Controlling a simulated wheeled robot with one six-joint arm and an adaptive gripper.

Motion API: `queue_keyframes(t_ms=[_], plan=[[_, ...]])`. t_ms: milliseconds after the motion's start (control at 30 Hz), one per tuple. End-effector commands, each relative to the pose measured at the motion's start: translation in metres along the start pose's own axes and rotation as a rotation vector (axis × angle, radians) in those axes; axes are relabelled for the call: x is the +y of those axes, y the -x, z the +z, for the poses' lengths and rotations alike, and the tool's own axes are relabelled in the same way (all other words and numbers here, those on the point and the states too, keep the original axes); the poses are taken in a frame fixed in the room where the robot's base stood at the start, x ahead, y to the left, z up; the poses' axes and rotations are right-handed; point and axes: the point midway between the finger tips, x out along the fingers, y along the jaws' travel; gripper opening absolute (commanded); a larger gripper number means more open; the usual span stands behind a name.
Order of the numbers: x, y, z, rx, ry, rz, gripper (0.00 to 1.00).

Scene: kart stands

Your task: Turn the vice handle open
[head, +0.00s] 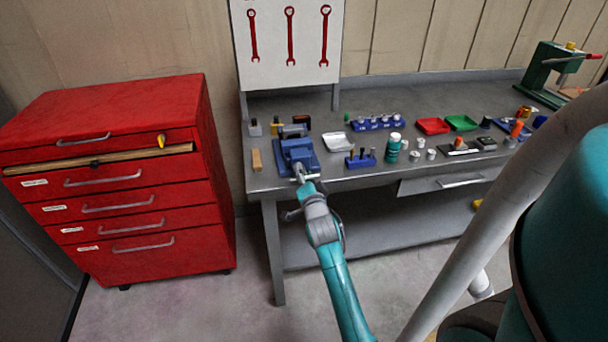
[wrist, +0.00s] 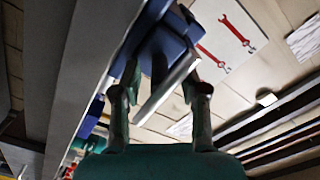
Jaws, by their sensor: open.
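The blue vice (head: 297,152) stands on the bench near its left front edge. In the wrist view its blue body (wrist: 172,38) fills the upper middle. The vice handle (wrist: 165,92) is a pale grey bar that runs diagonally between my two fingers. My gripper (head: 304,182) is at the front of the vice, where the handle is small and partly hidden in the head view. In the wrist view my gripper (wrist: 155,90) is open, with a finger on each side of the bar. I cannot tell whether either finger touches it.
The grey bench (head: 350,182) has its front edge close beside my gripper. A wooden block (head: 256,160), a white tray (head: 337,142) and a blue holder (head: 361,160) stand near the vice. A red drawer cabinet (head: 120,185) is at left. Floor between cabinet and bench is clear.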

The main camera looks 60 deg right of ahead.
Motion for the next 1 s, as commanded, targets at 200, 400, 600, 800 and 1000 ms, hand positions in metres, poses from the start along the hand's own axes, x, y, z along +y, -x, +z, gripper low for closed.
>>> queue_keyframes(t_ms=[200, 400, 600, 800, 1000], plan=[[0.0001, -0.0006, -0.0001, 0.0, 0.0, 0.0, 0.43], [0.0001, -0.0004, -0.0001, 0.0, 0.0, 0.0, 0.03], [0.0002, -0.0003, -0.0001, 0.0, 0.0, 0.0, 0.0], [0.0003, -0.0003, -0.0001, 0.0, 0.0, 0.001, 0.0], [0.0003, -0.0003, -0.0001, 0.0, 0.0, 0.001, 0.0]])
